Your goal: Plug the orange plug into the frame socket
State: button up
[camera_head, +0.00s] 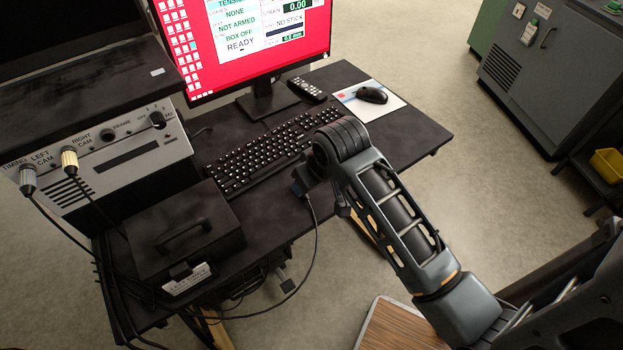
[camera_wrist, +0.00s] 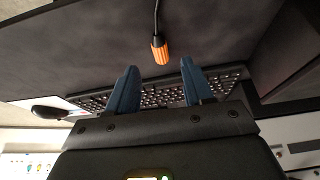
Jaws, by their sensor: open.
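The orange plug (camera_wrist: 161,50) shows in the wrist view with its dark cable (camera_wrist: 156,16) running up from it. My gripper (camera_wrist: 159,65) is open, with its two blue fingers apart. The plug appears just beyond the fingertips, between their lines, and is not clamped. In the head view the arm hides the plug; a cable (camera_head: 315,222) hangs down from beside my wrist. The frame socket (camera_head: 107,135), labelled FRAME, is a dark round opening on the grey instrument panel at left, with no plug in it.
A grey plug (camera_head: 28,180) and a gold plug (camera_head: 70,159) with cables sit left of the frame socket; a black knob (camera_head: 157,120) is on its right. A black box (camera_head: 184,235) stands before the panel. The keyboard (camera_head: 265,152), monitor (camera_head: 245,45) and mouse (camera_head: 371,94) occupy the desk.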

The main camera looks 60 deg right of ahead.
jog(key=shift+x, duration=3.35)
jog(key=shift+c, duration=0.5)
grip_shut()
jog(key=shift+r, duration=2.5)
